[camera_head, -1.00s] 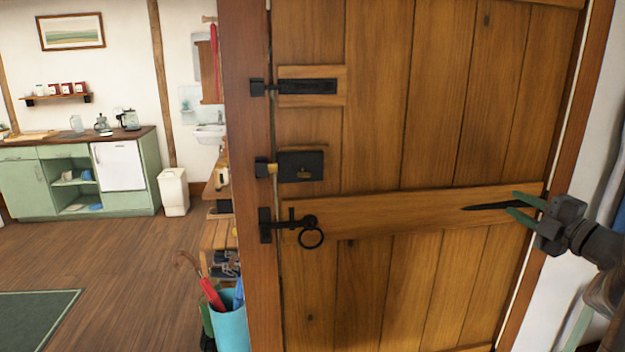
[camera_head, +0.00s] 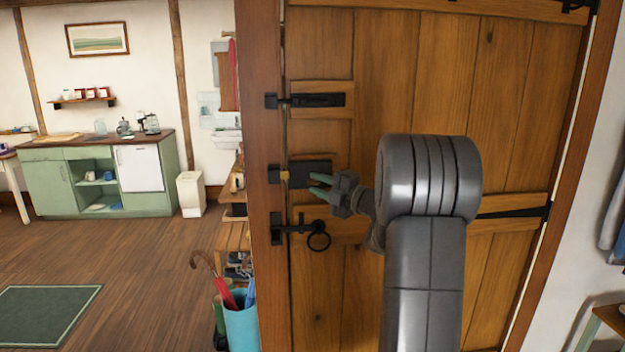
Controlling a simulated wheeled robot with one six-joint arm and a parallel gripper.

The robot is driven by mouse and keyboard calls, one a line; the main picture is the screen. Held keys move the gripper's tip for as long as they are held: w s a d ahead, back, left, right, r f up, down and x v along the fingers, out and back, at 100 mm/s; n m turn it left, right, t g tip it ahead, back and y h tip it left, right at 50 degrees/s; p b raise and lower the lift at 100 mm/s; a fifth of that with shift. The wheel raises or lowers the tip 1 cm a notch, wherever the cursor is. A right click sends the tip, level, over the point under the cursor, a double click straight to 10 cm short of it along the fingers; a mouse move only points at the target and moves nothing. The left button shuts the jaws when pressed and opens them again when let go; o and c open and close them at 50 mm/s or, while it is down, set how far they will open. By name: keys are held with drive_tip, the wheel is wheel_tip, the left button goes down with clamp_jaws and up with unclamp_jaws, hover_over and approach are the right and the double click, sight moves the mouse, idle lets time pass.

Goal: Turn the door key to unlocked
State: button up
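The wooden door (camera_head: 400,100) is in front of me, closed in its frame. A black lock box (camera_head: 308,168) sits on its left side, with a brass bolt piece (camera_head: 284,175) at the left edge. My gripper (camera_head: 311,184) is at the lower right of the lock box, its green fingers pointing left. The fingertips show a gap and appear open; nothing can be seen between them. The key and keyhole cannot be made out; my fingers cover that part of the lock. I cannot tell whether the fingers touch the box.
A black slide bolt (camera_head: 318,100) is above the lock, and a latch with a ring handle (camera_head: 318,241) is below it. An umbrella stand (camera_head: 241,325) is at the lower left of the door. My arm covers the door's middle.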

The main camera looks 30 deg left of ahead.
drive_tip(key=shift+x, duration=1.05)
clamp_jaws()
